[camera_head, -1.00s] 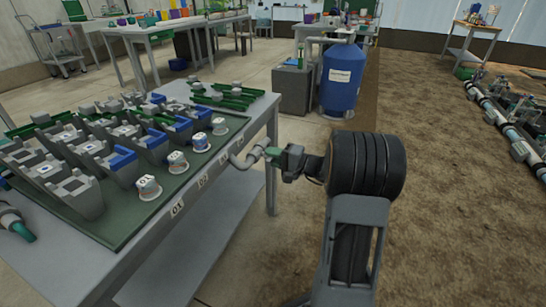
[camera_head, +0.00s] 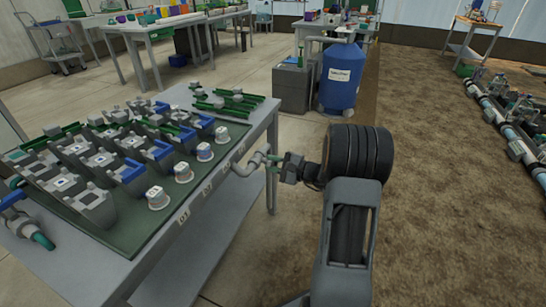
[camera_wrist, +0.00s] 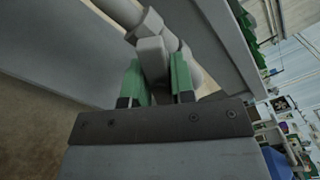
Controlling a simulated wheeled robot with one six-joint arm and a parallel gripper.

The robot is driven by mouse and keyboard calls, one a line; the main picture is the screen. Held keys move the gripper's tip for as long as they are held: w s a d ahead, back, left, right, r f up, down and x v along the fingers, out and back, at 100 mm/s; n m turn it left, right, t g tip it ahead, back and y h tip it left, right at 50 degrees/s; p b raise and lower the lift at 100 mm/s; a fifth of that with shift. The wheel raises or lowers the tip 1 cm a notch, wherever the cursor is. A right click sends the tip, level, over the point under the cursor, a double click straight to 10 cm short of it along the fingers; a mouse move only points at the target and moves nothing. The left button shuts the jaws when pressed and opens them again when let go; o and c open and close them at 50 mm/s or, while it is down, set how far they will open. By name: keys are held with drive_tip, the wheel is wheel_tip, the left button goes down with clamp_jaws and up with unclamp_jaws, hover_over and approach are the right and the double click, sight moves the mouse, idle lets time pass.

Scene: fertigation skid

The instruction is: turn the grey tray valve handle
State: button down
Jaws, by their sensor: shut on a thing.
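The grey tray valve (camera_head: 246,166) is a bent grey pipe fitting at the right edge of the tray table, near its far corner. Its grey handle (camera_wrist: 152,58) shows in the wrist view between two green finger pads. My gripper (camera_head: 272,162) reaches it from the right; in the wrist view my gripper (camera_wrist: 154,78) is shut on the handle, a pad on each side. The grey valve body (camera_wrist: 150,24) lies just beyond the fingertips. The handle is mostly hidden in the head view.
The grey table (camera_head: 205,215) carries a green tray (camera_head: 138,228) with several channels and white-topped round caps. A blue-handled valve (camera_head: 14,198) is at the left edge. A blue tank (camera_head: 340,95) stands behind. Bare soil (camera_head: 455,200) lies open to the right.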

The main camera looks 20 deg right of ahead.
drive_tip(key=m+p, duration=0.6)
drive_tip(key=shift+r, duration=0.25)
drive_tip(key=shift+f+m+p, duration=0.15)
drive_tip(key=shift+m+p, duration=1.8)
drive_tip(key=shift+m, duration=0.45)
drive_tip(key=shift+f, duration=0.1)
drive_tip(key=c, duration=1)
unclamp_jaws()
drive_tip(key=shift+c, duration=0.2)
drive_tip(key=p+v, duration=0.1)
drive_tip(key=v, duration=1.2)
drive_tip(key=shift+s+d+p, duration=0.2)
drive_tip(key=shift+d+p, duration=0.1)
drive_tip(key=shift+d, duration=0.05)
